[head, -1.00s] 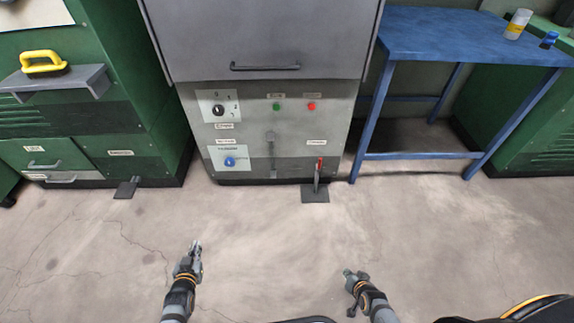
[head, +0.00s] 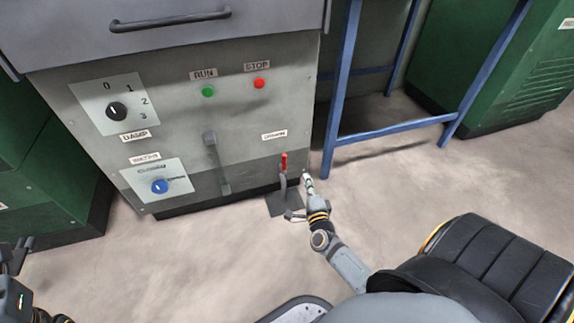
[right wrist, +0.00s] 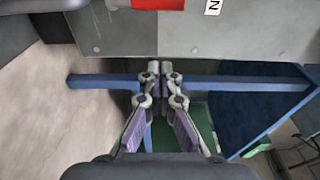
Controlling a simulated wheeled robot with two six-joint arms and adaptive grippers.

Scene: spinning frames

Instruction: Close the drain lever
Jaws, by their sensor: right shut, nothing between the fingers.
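The drain lever has a red grip (head: 284,163) and stands roughly upright at the lower right of the grey machine front. A label, too small to read surely, is above it. My right gripper (head: 306,176) is shut and empty, just right of the lever, with a small gap visible between them. In the right wrist view its fingers (right wrist: 160,72) are together; a red patch (right wrist: 158,4), apparently the lever's grip, shows at the top edge.
The grey machine (head: 262,110) carries a damp knob (head: 116,111), a blue knob (head: 160,186), a green run button (head: 208,91), a red stop button (head: 259,83) and a grey lever (head: 215,160). A blue table frame (head: 395,130) stands right of the lever. Floor in front is open.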

